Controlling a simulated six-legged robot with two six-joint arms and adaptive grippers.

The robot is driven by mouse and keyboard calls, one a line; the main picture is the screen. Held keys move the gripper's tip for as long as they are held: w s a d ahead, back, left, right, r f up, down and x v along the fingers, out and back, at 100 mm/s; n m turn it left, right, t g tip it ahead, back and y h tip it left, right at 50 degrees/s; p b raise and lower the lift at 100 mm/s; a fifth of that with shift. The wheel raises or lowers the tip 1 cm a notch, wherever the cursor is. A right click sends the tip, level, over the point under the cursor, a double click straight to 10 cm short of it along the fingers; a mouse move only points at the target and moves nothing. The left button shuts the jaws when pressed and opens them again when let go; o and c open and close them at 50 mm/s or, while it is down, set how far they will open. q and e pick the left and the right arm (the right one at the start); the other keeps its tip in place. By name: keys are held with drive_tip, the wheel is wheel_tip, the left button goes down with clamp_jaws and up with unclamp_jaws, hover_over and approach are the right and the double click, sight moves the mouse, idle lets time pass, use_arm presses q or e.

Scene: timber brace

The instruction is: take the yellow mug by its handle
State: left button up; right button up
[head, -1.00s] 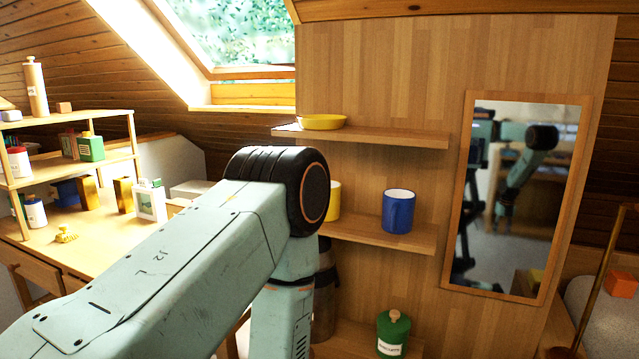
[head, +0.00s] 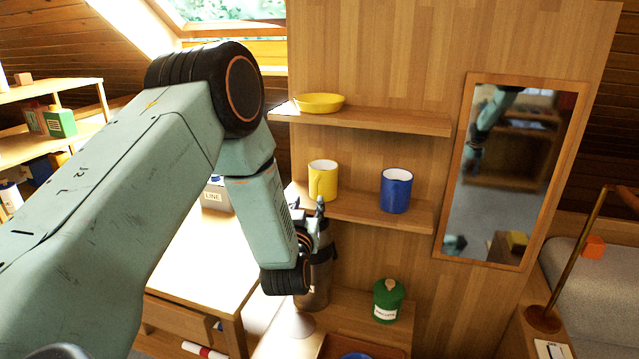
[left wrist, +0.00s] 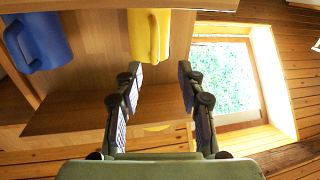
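The yellow mug (head: 325,176) stands upright on the middle wall shelf (head: 365,209), left of the blue mug (head: 396,190). Its handle shows on its near side. My left gripper (head: 308,208) is just below and in front of the yellow mug in the head view, pointing up. In the left wrist view my left gripper (left wrist: 160,74) is open and empty, fingers wide apart. My right gripper is not in view.
A yellow dish (head: 320,103) sits on the shelf above. A dark flask (head: 318,275) stands below, close behind my left wrist. A green jar (head: 388,300) is on the low shelf. A mirror (head: 510,180) hangs at right. Shelf space between the mugs is free.

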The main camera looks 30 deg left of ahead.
sight(316, 189)
use_arm(q)
drive_tip(key=x, duration=0.4)
drive_tip(key=d+x, duration=0.1)
drive_tip(key=x, duration=0.1)
drive_tip(key=shift+w+d+r, duration=0.1)
drive_tip(key=shift+w, duration=0.1)
drive_tip(key=shift+w+a, duration=0.35)
drive_tip(key=shift+a, duration=0.15)
drive_tip(key=shift+d, duration=0.1)
drive_tip(key=shift+d, duration=0.15)
drive_tip(key=c, duration=0.3)
drive_tip(key=shift+a, duration=0.2)
drive_tip(key=c, duration=0.5)
clamp_jaws()
drive_tip(key=shift+d, duration=0.1)
